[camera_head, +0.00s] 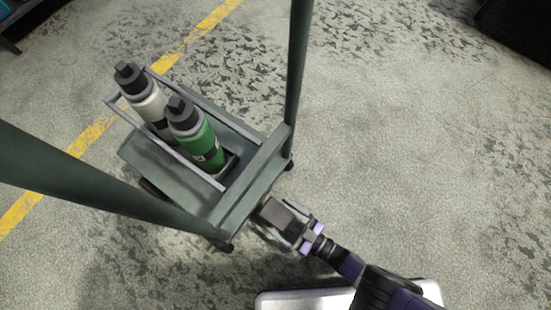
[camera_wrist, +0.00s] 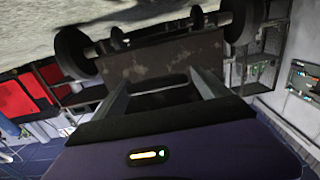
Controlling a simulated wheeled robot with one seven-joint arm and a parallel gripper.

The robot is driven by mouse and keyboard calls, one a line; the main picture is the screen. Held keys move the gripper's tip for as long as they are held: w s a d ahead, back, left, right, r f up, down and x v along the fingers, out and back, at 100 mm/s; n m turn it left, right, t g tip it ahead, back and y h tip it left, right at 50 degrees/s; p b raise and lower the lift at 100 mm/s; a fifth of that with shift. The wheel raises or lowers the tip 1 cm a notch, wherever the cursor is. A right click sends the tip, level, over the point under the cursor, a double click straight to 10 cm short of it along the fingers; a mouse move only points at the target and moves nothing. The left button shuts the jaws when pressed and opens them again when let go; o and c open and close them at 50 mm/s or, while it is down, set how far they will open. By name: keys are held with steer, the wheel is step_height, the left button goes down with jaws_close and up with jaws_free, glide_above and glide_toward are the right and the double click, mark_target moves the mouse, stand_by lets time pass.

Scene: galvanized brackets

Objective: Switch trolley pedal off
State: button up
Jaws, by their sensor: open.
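The green trolley (camera_head: 235,205) stands on the floor at the left of the head view. A dark, flat plate, which looks like its pedal (camera_head: 280,215), sticks out low at the near end. In the wrist view the pedal (camera_wrist: 155,62) is a worn dark plate between two wheels. My gripper (camera_head: 287,222) is low at this end, its fingers reaching toward the pedal. In the wrist view my gripper (camera_wrist: 162,90) is open, with a gap between its fingers just at the plate's edge. I cannot tell whether they touch it, or the pedal's on or off position.
A grey-white bottle (camera_head: 148,100) and a green bottle (camera_head: 192,135) stand on the trolley inside a rail. Two green uprights (camera_head: 298,70) rise from its near end. A yellow floor line (camera_head: 90,135) runs behind. The floor (camera_head: 430,150) to the right is clear.

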jaws_close()
steer(key=shift+a, duration=0.1)
stand_by(0.3)
